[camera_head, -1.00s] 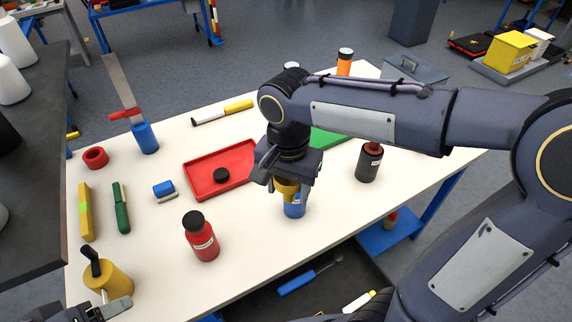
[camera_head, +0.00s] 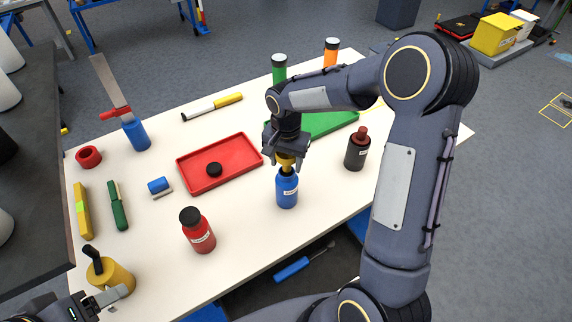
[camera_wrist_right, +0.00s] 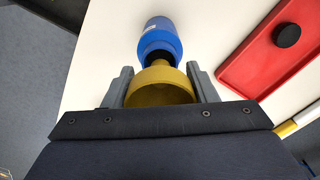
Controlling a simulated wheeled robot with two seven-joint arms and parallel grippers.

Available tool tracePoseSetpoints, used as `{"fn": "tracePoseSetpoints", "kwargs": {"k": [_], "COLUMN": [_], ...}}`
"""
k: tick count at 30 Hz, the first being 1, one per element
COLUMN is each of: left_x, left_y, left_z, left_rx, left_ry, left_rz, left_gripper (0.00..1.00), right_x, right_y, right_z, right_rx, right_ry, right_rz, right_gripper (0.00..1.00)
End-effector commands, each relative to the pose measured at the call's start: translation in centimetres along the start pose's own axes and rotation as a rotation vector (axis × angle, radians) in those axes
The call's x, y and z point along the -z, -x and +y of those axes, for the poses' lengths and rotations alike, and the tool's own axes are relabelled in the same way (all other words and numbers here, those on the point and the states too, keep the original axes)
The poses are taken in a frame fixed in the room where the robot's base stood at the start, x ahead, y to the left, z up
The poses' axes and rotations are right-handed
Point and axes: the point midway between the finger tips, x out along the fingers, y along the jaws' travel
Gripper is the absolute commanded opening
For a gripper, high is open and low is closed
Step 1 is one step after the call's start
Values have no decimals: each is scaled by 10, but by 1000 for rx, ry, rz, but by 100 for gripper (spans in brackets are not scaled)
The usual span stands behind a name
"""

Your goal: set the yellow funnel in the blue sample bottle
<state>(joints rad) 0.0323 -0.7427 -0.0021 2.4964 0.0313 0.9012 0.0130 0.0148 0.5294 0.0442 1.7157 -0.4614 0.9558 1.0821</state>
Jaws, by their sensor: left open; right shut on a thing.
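The yellow funnel (camera_head: 286,162) is held by my right gripper (camera_head: 287,155) right over the mouth of the blue sample bottle (camera_head: 287,192), which stands upright on the table. In the right wrist view, the jaws (camera_wrist_right: 162,88) close on both sides of the funnel (camera_wrist_right: 160,88), with the bottle (camera_wrist_right: 160,38) and its dark mouth just beyond. I cannot tell whether the spout is inside the mouth. My left gripper (camera_head: 112,296) is open at the bottom left, beside a yellow can with a black top (camera_head: 112,277).
A red tray (camera_head: 240,171) with a black cap lies left of the bottle. A red bottle (camera_head: 198,238) stands in front left, a dark bottle (camera_head: 356,152) to the right. A green tray (camera_head: 325,124) is behind. The table's front edge is close to the blue bottle.

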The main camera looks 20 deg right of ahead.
Motion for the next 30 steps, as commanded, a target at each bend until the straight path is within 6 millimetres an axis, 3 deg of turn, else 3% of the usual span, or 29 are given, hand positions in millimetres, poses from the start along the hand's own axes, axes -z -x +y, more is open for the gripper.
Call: {"fn": "tracePoseSetpoints", "kwargs": {"k": [6, 18, 19, 23, 30], "left_x": [1, -1, -1, 0, 0], "left_y": [3, -3, -2, -1, -1], "left_z": [1, -1, -1, 0, 0], "left_rx": [0, 0, 0, 0, 0], "left_ry": [0, 0, 0, 0, 0], "left_rz": [0, 0, 0, 0, 0], "left_gripper": [68, 68, 68, 68, 68], "right_x": [-2, -2, -2, -2, -2], "right_y": [-25, -31, -30, -29, -29], "right_z": [1, 0, 0, 0, 0], "right_rx": [-3, -1, -1, -1, -2], "right_ry": [0, 1, 1, 1, 1], "right_rz": [-3, -1, -1, -2, -2], "right_gripper": [30, 30, 55, 72, 74]}}
